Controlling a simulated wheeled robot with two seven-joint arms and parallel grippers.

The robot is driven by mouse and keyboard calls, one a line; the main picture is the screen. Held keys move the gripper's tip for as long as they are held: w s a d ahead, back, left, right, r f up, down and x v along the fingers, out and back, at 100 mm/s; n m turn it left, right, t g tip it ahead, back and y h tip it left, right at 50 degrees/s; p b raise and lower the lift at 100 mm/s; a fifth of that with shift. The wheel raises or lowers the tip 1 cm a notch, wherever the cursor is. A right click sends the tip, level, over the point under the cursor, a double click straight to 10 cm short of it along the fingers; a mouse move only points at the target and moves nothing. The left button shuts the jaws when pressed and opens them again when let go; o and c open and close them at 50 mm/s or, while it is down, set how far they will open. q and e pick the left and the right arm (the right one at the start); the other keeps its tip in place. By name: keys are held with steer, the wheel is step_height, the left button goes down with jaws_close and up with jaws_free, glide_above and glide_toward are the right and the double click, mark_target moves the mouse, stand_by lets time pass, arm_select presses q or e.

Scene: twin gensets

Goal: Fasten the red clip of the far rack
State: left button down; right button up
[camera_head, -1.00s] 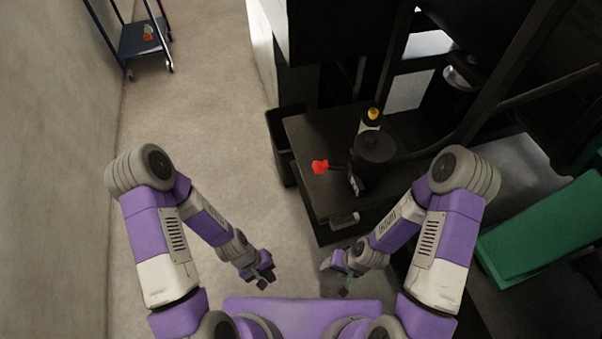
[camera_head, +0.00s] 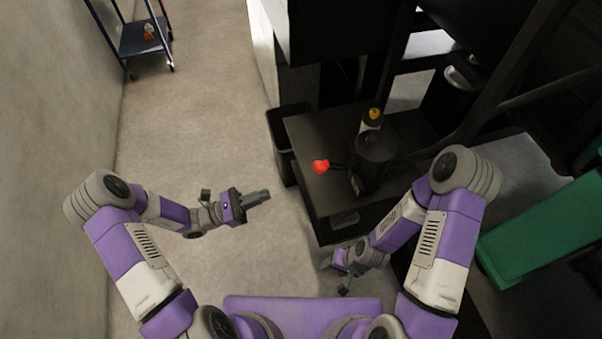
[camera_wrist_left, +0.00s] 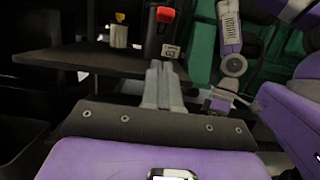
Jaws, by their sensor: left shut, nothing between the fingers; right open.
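The red clip (camera_head: 320,167) is the red end of a short dark arm on the left side of a black cylindrical unit (camera_head: 371,160), which stands on a dark rack top (camera_head: 300,130). In the left wrist view the red clip (camera_wrist_left: 165,14) is at the top, in front of the black unit. My left gripper (camera_head: 268,193) is shut and empty. It points right toward the rack, apart from the clip, to its lower left. Its closed fingers (camera_wrist_left: 160,72) show in the left wrist view. My right gripper (camera_head: 343,284) is open and empty, in front of the rack. Whether the clip is fastened I cannot tell.
A yellow-capped container (camera_head: 373,116) stands behind the black unit. A dark bin (camera_head: 284,140) stands at the rack's left side. A green block (camera_head: 540,235) is at the right. A blue cart (camera_head: 143,38) is far left. The floor at the left is clear.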

arm_select(q)
steer(key=shift+d, duration=0.1)
steer(key=b, duration=0.2)
glide_toward(331, 168)
steer(key=w, duration=0.1)
steer(key=shift+w+d+r, duration=0.3)
steer(key=shift+d+r, duration=0.2)
steer(key=shift+d, duration=0.3)
